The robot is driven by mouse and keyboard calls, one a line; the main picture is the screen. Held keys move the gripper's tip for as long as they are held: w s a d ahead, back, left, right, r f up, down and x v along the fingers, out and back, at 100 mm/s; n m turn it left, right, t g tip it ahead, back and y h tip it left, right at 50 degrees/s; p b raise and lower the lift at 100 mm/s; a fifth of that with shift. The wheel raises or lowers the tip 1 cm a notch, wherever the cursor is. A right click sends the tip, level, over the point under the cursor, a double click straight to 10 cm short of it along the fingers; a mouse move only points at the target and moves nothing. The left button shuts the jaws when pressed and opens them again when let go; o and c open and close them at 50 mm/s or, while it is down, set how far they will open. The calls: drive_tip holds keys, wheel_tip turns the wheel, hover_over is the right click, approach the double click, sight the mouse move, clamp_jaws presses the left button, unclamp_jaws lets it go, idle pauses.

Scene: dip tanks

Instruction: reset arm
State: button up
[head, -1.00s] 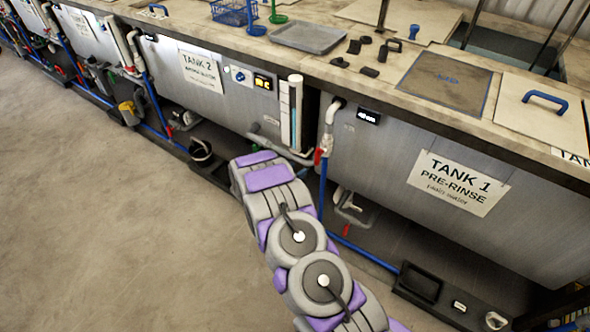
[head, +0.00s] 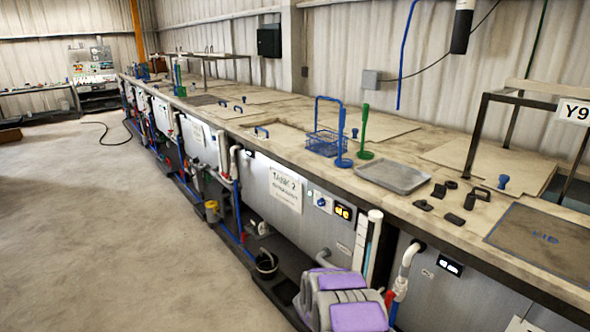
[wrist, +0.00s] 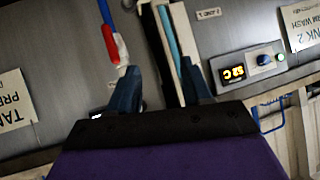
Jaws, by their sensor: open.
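My gripper (wrist: 165,90) shows in the wrist view with its two dark blue fingers apart and nothing between them. It faces the grey tank fronts, upside down in that view, with a white vertical tube (wrist: 170,50) with a blue strip behind the fingers. A red-handled valve (wrist: 111,44) on a blue pipe is beside the left finger. In the head view only my grey and purple arm shows low at the bottom, in front of the tank row; the gripper itself cannot be made out there.
A long counter (head: 300,170) of tanks runs along the wall. A blue wire basket (head: 323,143), a grey tray (head: 393,177) and small dark parts (head: 447,198) stand on it. A black bucket (head: 266,263) is on the floor by the tanks.

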drive_tip(key=s+a+r+n+y, duration=0.25)
drive_tip(key=a+r+y, duration=0.25)
drive_tip(key=a+r, duration=0.45)
drive_tip(key=s+a+r+n+g+y, duration=0.3)
drive_tip(key=s+a+r+n+y, duration=0.15)
drive_tip(key=s+r, duration=0.65)
drive_tip(key=s+d+r+g+h, duration=0.1)
drive_tip(key=s+d+r+g, duration=0.1)
drive_tip(key=s, duration=1.2)
drive_tip(key=s+d+r+n+g+h, duration=0.1)
drive_tip(key=s+d+g, duration=0.2)
drive_tip(key=s, duration=1.1)
drive_tip(key=s+d+r+g+h, duration=0.1)
drive_tip(key=s+d, duration=0.4)
drive_tip(key=s, duration=0.9)
drive_tip(key=shift+s+d+r+n+g, duration=0.4)
drive_tip(key=shift+r+g, duration=0.4)
drive_tip(key=shift+g, duration=0.3)
drive_tip(key=shift+w+a, duration=0.1)
idle(0.5)
